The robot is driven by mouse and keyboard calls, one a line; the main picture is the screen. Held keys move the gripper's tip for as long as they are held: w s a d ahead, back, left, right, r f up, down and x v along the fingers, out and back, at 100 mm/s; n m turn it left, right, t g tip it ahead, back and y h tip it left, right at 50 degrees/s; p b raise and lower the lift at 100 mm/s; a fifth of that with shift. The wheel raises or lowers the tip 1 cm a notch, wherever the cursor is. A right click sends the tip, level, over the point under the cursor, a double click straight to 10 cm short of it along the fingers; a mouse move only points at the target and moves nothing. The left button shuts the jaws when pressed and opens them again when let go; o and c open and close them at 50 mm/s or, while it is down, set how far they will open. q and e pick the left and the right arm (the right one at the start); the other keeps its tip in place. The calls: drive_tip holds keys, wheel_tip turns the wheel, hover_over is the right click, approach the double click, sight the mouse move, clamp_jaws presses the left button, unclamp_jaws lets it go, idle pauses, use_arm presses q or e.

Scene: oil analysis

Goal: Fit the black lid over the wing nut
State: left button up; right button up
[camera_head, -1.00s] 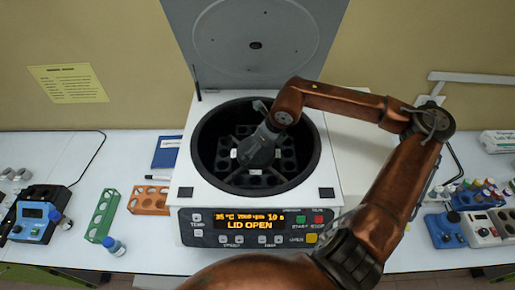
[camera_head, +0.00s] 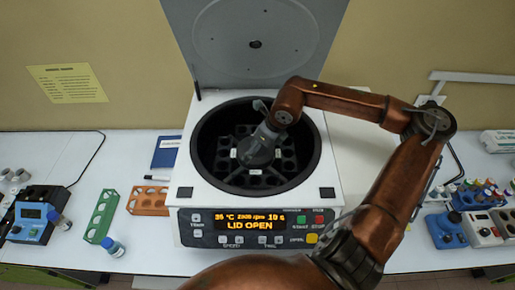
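The centrifuge (camera_head: 330,228) stands open in the middle of the bench, and its display reads "LID OPEN". Its dark round bowl (camera_head: 205,150) holds a rotor with several black tube slots and small white labels. My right arm reaches in from the right, and my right gripper (camera_head: 256,152) points down over the rotor's centre. The gripper body hides its fingertips, the wing nut and whatever may be between the fingers. I cannot make out the black lid. My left gripper is not in view.
The centrifuge's raised grey cover (camera_head: 254,20) stands behind the bowl. To the left are an orange rack (camera_head: 148,201), a green rack (camera_head: 103,215), a blue-capped vial (camera_head: 113,246) and a blue device (camera_head: 32,222). Several capped bottles (camera_head: 478,193) stand at right.

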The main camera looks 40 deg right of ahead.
drive_tip(key=o, duration=0.9)
drive_tip(key=shift+r, duration=0.15)
drive_tip(key=shift+r+p, duration=1.35)
drive_tip(key=shift+r, duration=2.05)
drive_tip(key=shift+c, duration=0.2)
clamp_jaws()
drive_tip(key=shift+f, duration=0.2)
